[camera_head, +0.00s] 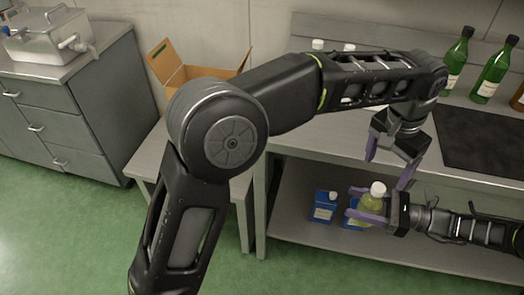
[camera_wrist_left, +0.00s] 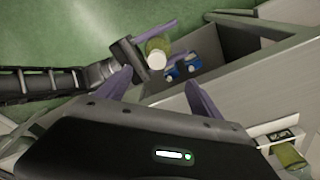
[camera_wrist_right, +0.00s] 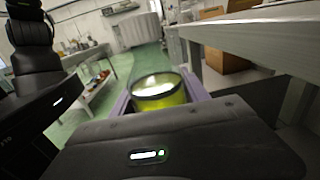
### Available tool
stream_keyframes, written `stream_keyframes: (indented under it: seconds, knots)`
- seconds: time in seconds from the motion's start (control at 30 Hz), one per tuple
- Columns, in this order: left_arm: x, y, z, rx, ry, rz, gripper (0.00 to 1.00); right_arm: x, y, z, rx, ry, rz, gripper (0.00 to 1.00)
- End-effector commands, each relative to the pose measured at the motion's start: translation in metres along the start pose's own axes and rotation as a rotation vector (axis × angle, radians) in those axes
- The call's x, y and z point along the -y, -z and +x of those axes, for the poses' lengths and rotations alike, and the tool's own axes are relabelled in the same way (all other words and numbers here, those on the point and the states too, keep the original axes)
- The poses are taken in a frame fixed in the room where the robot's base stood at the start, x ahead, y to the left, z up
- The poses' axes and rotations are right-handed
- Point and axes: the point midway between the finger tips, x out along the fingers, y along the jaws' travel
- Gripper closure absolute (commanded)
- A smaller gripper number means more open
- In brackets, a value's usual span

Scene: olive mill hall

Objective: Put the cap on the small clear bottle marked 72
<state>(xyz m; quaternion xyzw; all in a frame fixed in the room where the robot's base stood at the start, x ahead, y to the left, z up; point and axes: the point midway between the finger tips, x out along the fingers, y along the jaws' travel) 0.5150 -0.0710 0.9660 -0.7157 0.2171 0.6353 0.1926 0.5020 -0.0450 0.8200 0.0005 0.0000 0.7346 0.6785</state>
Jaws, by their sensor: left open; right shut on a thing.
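My right gripper (camera_head: 366,204) is shut on a small clear bottle (camera_head: 370,211) of yellow-green liquid, in front of the table. A white cap-like top (camera_head: 378,189) shows on it; I cannot tell whether it is seated. The top also shows in the left wrist view (camera_wrist_left: 157,61). In the right wrist view the bottle (camera_wrist_right: 160,97) sits between the fingers, with a pale round end facing the camera. No marking 72 is readable. My left gripper (camera_head: 388,172) is open and empty, above and slightly right of the bottle. I see no separate loose cap.
Blue containers (camera_head: 325,207) stand on the lower shelf behind the bottle. Green bottles (camera_head: 494,70) and a dark mat (camera_head: 480,140) are on the tabletop. White-capped bottles (camera_head: 318,44) are partly hidden behind my left arm. An open cardboard box (camera_head: 168,62) stands at the left.

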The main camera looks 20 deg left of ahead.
Motion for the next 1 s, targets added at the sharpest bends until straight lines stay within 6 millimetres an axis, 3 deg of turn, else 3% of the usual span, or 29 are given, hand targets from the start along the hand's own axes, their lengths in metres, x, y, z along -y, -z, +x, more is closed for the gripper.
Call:
stream_keyframes:
  seconds: [0.47,1.0]
  knots:
    - [0.08,-0.033,0.042,0.0,0.026,-0.219,0.24,0.0,-0.001,0.0,0.002,0.0,-0.001,1.0]
    - [0.163,-0.092,0.075,-0.002,0.05,-0.418,0.24,0.0,-0.001,0.0,0.002,0.0,-0.001,1.0]
